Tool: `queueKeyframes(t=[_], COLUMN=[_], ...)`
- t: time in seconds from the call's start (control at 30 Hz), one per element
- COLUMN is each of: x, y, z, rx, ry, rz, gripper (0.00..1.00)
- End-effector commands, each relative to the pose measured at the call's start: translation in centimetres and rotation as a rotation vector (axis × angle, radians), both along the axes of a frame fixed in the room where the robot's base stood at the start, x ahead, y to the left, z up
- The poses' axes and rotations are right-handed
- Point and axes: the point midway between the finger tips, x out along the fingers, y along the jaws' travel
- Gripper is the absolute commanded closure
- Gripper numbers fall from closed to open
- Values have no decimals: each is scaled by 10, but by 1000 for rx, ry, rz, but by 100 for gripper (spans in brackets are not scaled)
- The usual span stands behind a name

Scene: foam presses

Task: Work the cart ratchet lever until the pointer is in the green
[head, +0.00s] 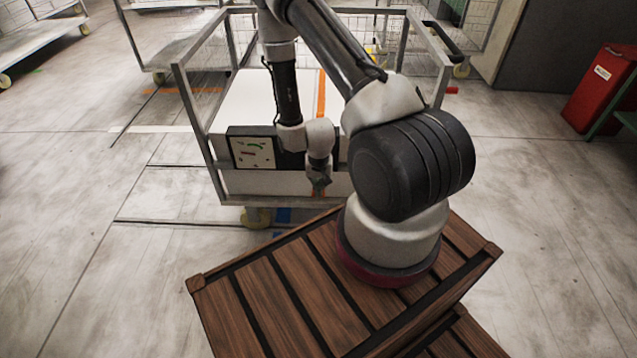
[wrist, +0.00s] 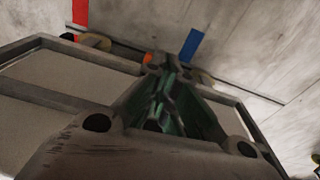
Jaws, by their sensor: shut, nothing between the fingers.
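The wire-sided cart (head: 192,115) holds pale blocks (head: 245,100) with an orange strap (head: 321,92) over them. A dark-framed gauge (head: 252,152) on the cart's front has a pale face with a green arc and a small red mark; the pointer's exact reading is too small to tell. My gripper (head: 320,188) is low at the cart's front, right of the gauge. It is shut and empty, and its fingers (wrist: 163,105) fill the middle of the wrist view. I cannot make out the ratchet lever; a bit of orange shows beside the fingertips in the wrist view (wrist: 147,58).
A slatted wooden platform (head: 270,290) lies under my arm base, in front of the cart. A red bin (head: 600,88) stands at the right, and other carts (head: 45,45) stand behind. Blue floor tape (wrist: 191,45) shows past the fingers. The floor left of the cart is clear.

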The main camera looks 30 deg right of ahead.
Motion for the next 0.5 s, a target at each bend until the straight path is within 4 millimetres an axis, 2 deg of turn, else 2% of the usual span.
queueKeyframes(t=[0.27, 0.5], x=[-25, -26], y=[15, 15], z=[9, 10], rx=[0, 0], ry=[3, 1], rz=[3, 1], gripper=[100, 100])
